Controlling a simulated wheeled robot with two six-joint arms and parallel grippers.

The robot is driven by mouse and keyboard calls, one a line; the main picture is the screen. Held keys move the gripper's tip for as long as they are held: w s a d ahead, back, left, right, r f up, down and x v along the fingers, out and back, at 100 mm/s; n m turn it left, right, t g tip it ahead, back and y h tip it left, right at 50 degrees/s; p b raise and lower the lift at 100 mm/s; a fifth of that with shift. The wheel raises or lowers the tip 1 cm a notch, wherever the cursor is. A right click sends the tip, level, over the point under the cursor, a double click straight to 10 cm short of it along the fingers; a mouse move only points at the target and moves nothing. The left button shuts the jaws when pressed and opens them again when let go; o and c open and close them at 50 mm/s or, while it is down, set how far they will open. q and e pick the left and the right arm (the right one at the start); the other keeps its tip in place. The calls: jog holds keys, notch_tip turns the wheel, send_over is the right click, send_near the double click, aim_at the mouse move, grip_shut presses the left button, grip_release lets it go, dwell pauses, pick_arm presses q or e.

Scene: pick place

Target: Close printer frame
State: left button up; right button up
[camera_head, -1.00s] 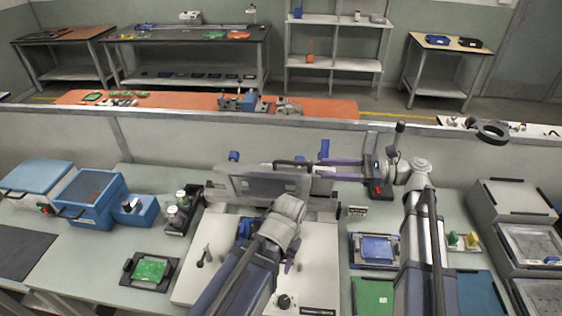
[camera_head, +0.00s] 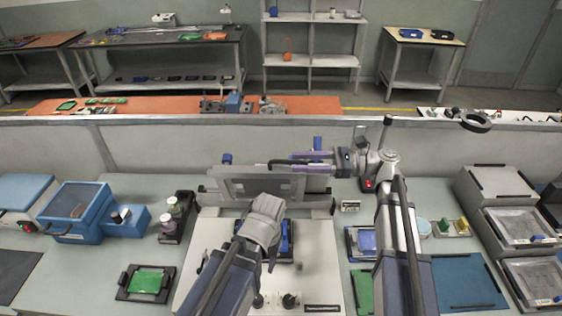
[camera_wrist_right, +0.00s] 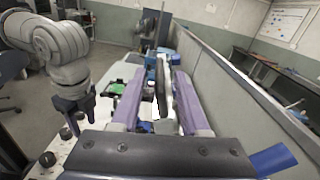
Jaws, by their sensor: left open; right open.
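The printer's grey frame (camera_head: 222,190) stands raised, near upright, at the back of the white printer base (camera_head: 205,240). My right gripper (camera_head: 285,160) comes from the right at the frame's upper edge, with its fingers pointing left. In the right wrist view, its open purple fingers (camera_wrist_right: 155,95) lie either side of the frame (camera_wrist_right: 161,88), seen nearly edge-on. I cannot tell whether they touch it. My left gripper is over the base, mostly hidden behind its wrist in the head view; it shows in the right wrist view (camera_wrist_right: 72,118), pointing down. A blue part (camera_head: 285,238) shows beside it on the base.
A green board in a dark holder (camera_head: 147,282) lies left of the base. Bottles (camera_head: 172,215) and a blue box (camera_head: 75,210) stand further left. A blue board (camera_head: 362,240) lies right of the base, and grey cases (camera_head: 515,222) stand far right. A low partition (camera_head: 150,150) runs behind.

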aim_at(275, 162)
jog(key=a, duration=0.5)
jog(key=shift+a, duration=0.35)
grip_shut()
dwell(1.2)
